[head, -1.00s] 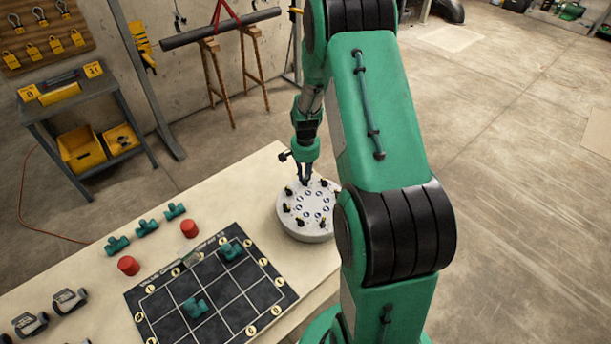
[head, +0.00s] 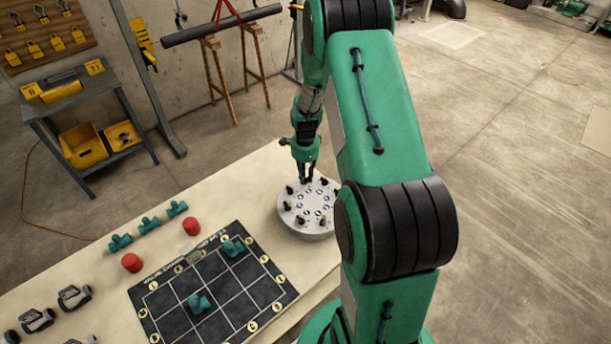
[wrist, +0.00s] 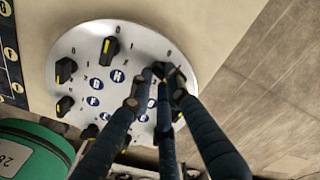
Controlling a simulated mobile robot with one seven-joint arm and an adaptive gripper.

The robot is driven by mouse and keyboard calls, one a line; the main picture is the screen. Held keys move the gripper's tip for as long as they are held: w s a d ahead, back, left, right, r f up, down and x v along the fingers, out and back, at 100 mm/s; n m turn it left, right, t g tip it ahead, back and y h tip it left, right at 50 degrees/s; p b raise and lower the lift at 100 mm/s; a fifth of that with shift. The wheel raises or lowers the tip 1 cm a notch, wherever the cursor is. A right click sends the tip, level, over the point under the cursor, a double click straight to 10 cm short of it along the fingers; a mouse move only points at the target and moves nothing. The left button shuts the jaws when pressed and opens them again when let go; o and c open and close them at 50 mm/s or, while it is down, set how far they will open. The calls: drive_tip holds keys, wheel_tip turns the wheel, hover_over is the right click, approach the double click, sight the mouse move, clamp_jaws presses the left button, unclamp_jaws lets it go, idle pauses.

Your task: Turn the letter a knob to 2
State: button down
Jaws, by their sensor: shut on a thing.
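A round pale dial plate (head: 307,235) sits on the table and carries a ring of black knobs with yellow pointer marks around blue letter discs. My gripper (head: 306,180) reaches down to its far edge. In the wrist view the dark fingers (wrist: 160,80) are closed around a knob at the plate's upper right, and they mostly hide it. A free knob (wrist: 110,49) stands to its left, with another knob (wrist: 65,71) at the plate's left edge.
A black grid board (head: 165,299) with green pipe fittings (head: 198,302) lies left of the plate. Red cylinders (head: 132,263), more green fittings (head: 149,225) and grey parts (head: 74,297) stand on the table (head: 215,210). A shelf cart (head: 75,105) stands behind.

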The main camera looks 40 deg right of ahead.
drive_tip(key=shift+m, duration=0.6)
drive_tip(key=c, duration=1.7)
unclamp_jaws()
drive_tip(key=shift+o, duration=0.2)
drive_tip(key=shift+r, duration=0.1)
wheel_tip(320, 180, up, 12)
